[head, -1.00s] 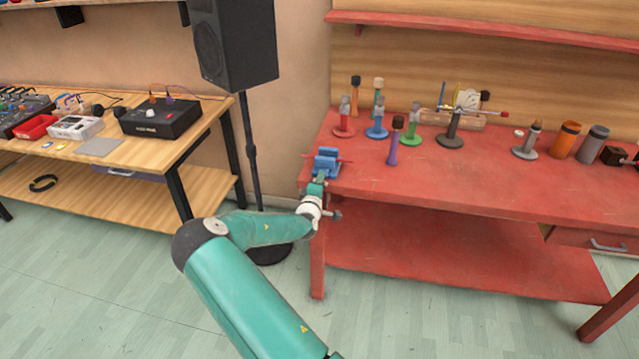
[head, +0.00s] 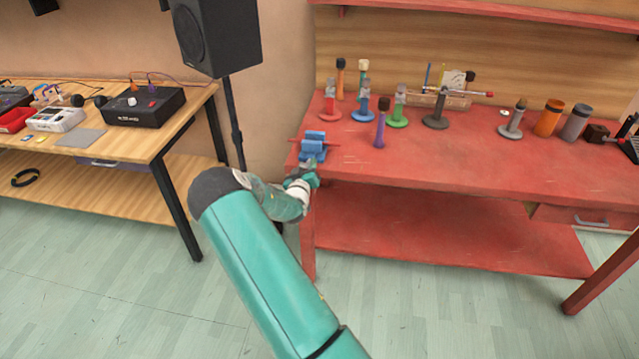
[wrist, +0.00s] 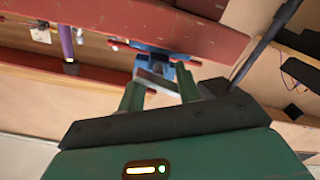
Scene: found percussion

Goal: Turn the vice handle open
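The blue vice (head: 312,146) sits on the front left corner of the red workbench (head: 430,175). A thin bar with red ends crosses it from side to side; I cannot tell surely whether this is the handle. My gripper (head: 305,176) is just in front of and below the vice, at the bench's edge. In the wrist view the fingers of my gripper (wrist: 160,82) are apart and point toward the vice (wrist: 168,56). A greyish part of the vice shows between or just beyond the fingertips. I cannot tell whether they touch it.
A purple stand (head: 380,128) is close right of the vice, with red, blue and green stands (head: 397,112) behind. A black speaker (head: 216,38) on a pole and a wooden table (head: 160,142) are to the left. The bench's middle front is clear.

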